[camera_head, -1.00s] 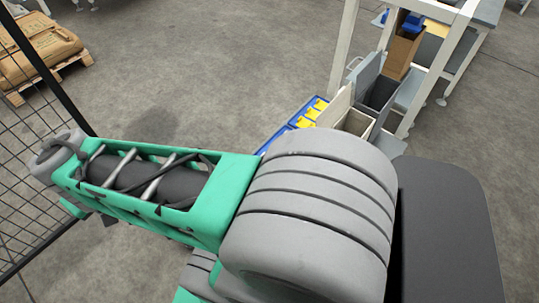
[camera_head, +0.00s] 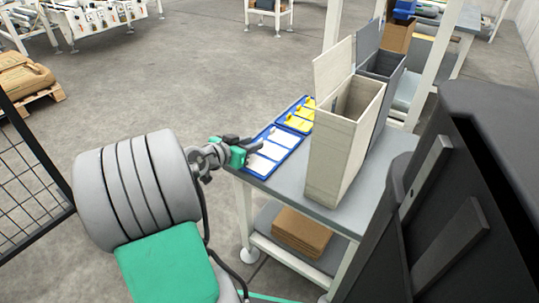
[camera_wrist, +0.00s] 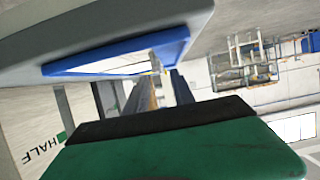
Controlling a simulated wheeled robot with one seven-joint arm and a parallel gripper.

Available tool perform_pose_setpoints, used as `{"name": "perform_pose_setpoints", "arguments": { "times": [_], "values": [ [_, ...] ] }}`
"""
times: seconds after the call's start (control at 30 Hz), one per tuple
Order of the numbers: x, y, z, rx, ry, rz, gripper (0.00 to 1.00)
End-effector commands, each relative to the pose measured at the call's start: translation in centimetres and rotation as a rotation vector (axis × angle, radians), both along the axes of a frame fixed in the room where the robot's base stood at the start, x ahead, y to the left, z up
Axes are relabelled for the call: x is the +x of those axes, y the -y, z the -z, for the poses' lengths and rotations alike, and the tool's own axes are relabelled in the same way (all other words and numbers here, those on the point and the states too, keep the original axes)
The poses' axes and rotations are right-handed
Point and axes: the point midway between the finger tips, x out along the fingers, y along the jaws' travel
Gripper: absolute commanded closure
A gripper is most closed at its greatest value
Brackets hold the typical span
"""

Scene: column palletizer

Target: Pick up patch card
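White cards (camera_head: 272,150) lie in a blue tray (camera_head: 248,166) on the grey table, and yellow cards (camera_head: 300,115) lie in the blue tray behind it. Which of them is the patch card I cannot tell. My gripper (camera_head: 254,146), green and dark, is at the left edge of the near tray, close to the white cards. Whether it touches one is unclear. In the wrist view, a blue-edged tray with a white surface (camera_wrist: 95,65) shows beyond the green and black gripper part (camera_wrist: 170,130). The gap between the fingers is not clear.
A tall beige open box (camera_head: 336,150) stands right of the trays, with a grey box (camera_head: 382,75) behind it. Flat brown cardboard (camera_head: 302,230) lies on the lower shelf. A wire fence (camera_head: 25,180) is at the left.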

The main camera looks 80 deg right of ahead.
Motion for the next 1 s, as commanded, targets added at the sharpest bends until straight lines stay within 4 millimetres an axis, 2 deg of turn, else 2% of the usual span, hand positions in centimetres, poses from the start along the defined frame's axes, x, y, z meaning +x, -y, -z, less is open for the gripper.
{"name": "perform_pose_setpoints", "arguments": {
  "times": [0.07,0.2,0.43,0.8,1.0],
  "values": [
    [-0.6,1.4,1.2,0.000,0.000,0.003,0.70],
    [-1.2,2.9,1.5,0.001,0.000,0.001,0.70],
    [-1.1,3.1,1.4,0.001,0.001,-0.003,0.71],
    [-1.1,3.1,1.4,0.002,0.001,-0.002,1.00],
    [-1.1,3.1,1.4,0.002,0.001,-0.002,1.00]
  ]
}}
